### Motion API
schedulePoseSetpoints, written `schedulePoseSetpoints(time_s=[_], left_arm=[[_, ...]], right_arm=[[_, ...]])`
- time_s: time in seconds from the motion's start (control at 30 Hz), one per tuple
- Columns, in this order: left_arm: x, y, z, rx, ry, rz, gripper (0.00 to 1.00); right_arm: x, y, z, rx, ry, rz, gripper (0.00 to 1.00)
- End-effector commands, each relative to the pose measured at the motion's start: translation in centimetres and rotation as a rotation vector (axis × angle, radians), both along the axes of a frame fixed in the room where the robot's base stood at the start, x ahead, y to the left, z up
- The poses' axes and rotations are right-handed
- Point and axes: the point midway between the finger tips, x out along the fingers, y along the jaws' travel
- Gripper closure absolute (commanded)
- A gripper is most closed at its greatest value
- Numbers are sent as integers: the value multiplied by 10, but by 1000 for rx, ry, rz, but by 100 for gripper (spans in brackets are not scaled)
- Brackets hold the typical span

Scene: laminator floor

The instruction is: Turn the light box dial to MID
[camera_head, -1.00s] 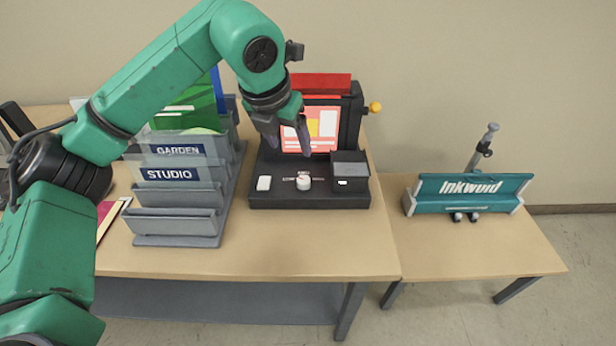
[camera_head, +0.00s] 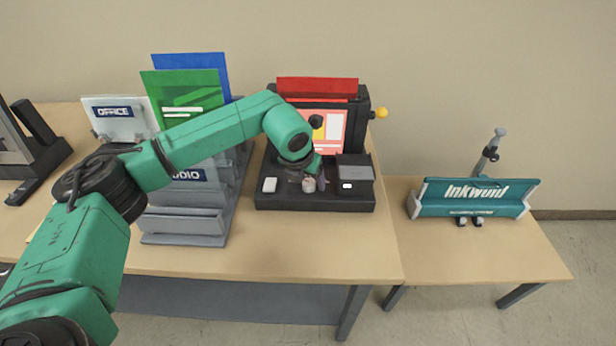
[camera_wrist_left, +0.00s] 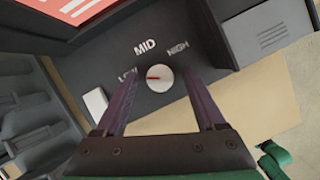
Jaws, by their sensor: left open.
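The light box (camera_head: 330,204) is a dark unit on the table with a lit panel. Its white round dial (camera_head: 309,185) is on the front deck, partly covered by my gripper. In the left wrist view the dial (camera_wrist_left: 160,83) has a red pointer aimed left, at the LOW label (camera_wrist_left: 128,75). The MID label (camera_wrist_left: 145,47) and the HIGH label (camera_wrist_left: 178,48) are beyond it. My left gripper (camera_head: 308,177) is open, its fingers on either side of the dial with gaps visible. In the wrist view the gripper (camera_wrist_left: 161,77) appears empty. My right gripper is not in view.
A white switch (camera_head: 269,185) lies left of the dial and a dark raised block (camera_head: 355,172) right of it. A grey sign rack (camera_head: 180,222) stands to the left. A teal Inkwuid unit (camera_head: 474,198) is on the lower right table.

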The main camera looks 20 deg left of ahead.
Motion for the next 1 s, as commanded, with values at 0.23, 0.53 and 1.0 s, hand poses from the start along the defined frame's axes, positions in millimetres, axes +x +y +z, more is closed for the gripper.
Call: schedulePoseSetpoints(time_s=[0.23, 0.53, 1.0], left_arm=[[0, 0, 0, 0, 0, 0, 59], [0, 0, 0, -1, -1, -4, 100], [1, 2, -3, -3, -3, -196, 100]], right_arm=[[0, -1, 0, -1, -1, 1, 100], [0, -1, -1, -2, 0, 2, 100], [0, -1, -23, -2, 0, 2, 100]])
